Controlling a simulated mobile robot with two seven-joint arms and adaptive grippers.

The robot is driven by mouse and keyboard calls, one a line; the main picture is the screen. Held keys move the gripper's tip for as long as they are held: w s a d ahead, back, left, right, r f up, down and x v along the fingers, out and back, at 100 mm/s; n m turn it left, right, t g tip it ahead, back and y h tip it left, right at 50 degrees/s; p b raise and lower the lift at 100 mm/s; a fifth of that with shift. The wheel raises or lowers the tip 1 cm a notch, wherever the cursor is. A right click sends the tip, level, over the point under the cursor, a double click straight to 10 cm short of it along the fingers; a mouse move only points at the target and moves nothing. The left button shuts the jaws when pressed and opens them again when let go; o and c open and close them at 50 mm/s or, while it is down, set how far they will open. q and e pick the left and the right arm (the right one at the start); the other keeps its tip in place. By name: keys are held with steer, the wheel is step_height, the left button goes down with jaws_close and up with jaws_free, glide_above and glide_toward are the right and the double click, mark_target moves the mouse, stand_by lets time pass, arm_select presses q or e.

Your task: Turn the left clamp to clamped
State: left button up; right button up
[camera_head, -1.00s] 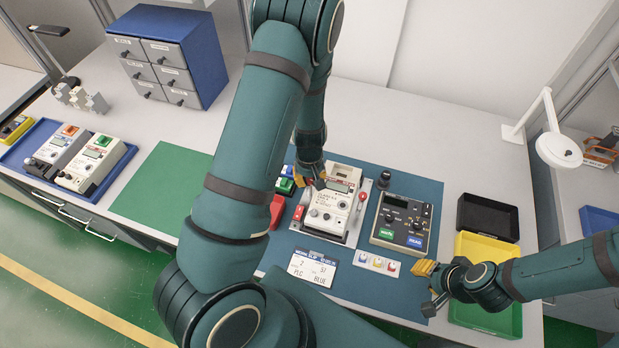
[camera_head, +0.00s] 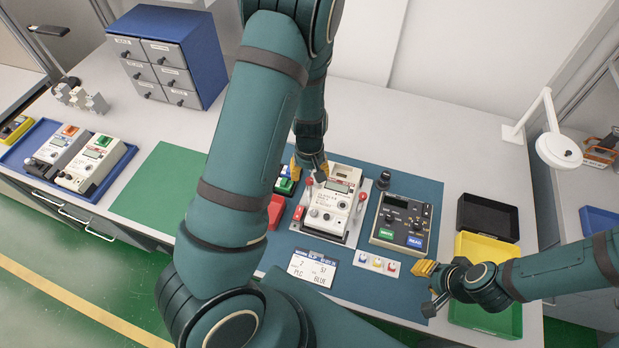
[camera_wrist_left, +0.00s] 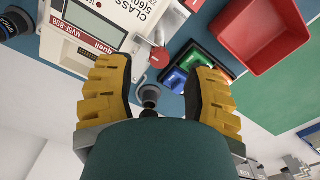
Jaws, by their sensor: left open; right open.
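The meter (camera_head: 331,197) sits in a grey fixture on the blue mat, with a red-knobbed clamp lever on each side. The left clamp's red knob (camera_head: 308,182) stands at the meter's left edge, and a red piece (camera_head: 299,213) lies below it. The right clamp's red knob (camera_head: 362,197) is at the other side. My left gripper (camera_head: 309,168) is open and empty, just behind the left clamp's knob. In the left wrist view the knob (camera_wrist_left: 160,57) lies between the open fingers, apart from both. My right gripper (camera_head: 437,281) is open at the mat's right edge.
A test box (camera_head: 401,222) stands right of the meter. Black, yellow and green trays (camera_head: 488,217) are at the right. A label card (camera_head: 312,269) lies in front.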

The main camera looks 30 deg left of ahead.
mark_target(309, 181)
arm_select(q)
step_height(309, 181, up, 8)
steer(key=shift+r, duration=0.15)
stand_by(0.6)
